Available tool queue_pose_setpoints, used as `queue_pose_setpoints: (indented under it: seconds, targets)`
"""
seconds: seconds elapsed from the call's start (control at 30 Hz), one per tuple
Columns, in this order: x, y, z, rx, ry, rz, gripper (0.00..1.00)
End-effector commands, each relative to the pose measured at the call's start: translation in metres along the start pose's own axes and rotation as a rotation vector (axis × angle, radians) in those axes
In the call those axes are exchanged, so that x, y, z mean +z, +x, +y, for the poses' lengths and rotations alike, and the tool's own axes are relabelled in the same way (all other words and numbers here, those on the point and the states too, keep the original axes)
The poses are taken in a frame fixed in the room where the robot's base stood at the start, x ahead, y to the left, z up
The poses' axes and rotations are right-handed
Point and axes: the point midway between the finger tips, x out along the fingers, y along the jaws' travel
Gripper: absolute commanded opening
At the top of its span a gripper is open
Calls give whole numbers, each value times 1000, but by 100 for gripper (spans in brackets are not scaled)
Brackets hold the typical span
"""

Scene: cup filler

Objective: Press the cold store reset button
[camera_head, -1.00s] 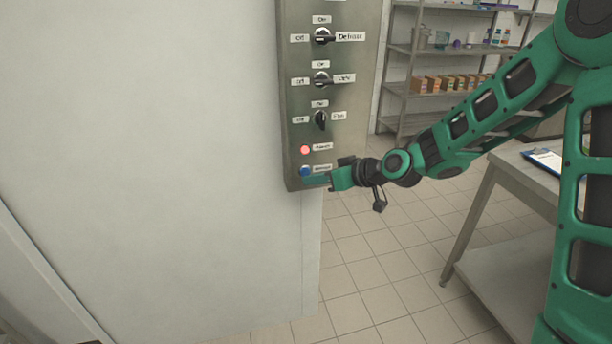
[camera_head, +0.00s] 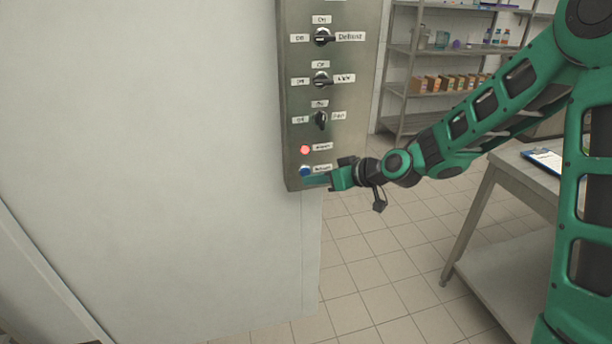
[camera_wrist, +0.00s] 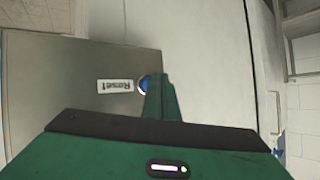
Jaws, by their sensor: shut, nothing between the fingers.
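The blue reset button (camera_head: 305,171) sits at the bottom of the grey metal control panel (camera_head: 296,100), below a lit red lamp (camera_head: 305,150). In the wrist view the blue button (camera_wrist: 143,84) shows beside a label reading "Reset" (camera_wrist: 115,86), partly hidden by my fingers. My gripper (camera_head: 318,180) is shut and empty. Its green fingertips (camera_wrist: 160,84) are right at the button in both views. I cannot tell whether they touch it or whether it is pushed in.
Above the lamp, the panel carries several black rotary switches (camera_head: 322,80) with labels. A big pale wall (camera_head: 150,170) fills the left. A steel table (camera_head: 520,180) with a clipboard (camera_head: 545,160) stands at the right. Shelves (camera_head: 440,90) with small boxes stand behind. Tiled floor lies open between.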

Motion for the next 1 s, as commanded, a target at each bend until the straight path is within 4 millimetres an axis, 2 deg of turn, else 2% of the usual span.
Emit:
queue_pose_setpoints:
  seconds: [1.0]
  targets:
    - [-5, 5, 3, 0, 0, 0, 0]
